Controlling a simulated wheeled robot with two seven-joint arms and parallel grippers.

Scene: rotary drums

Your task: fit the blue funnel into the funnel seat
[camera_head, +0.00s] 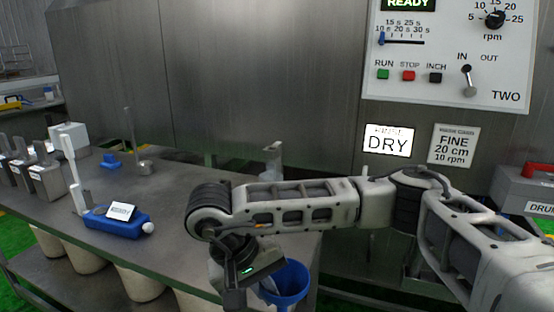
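A blue open-mouthed vessel (291,284), which looks like the blue funnel, is at the bottom centre, just past the table's front right edge. My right gripper (262,288) points down at its left rim and overlaps it. The fingertips are partly hidden, so I cannot tell whether they are shut on the rim. The lower part of the blue vessel is cut off by the frame. I cannot make out the funnel seat for certain. My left gripper is not in view.
A steel table (180,195) holds a labelled blue bottle (122,222) lying down, a small blue block (111,161), a rod on a round base (144,167) and several metal scoops at left. Pale bins (140,282) stand below. A control panel (450,50) is behind.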

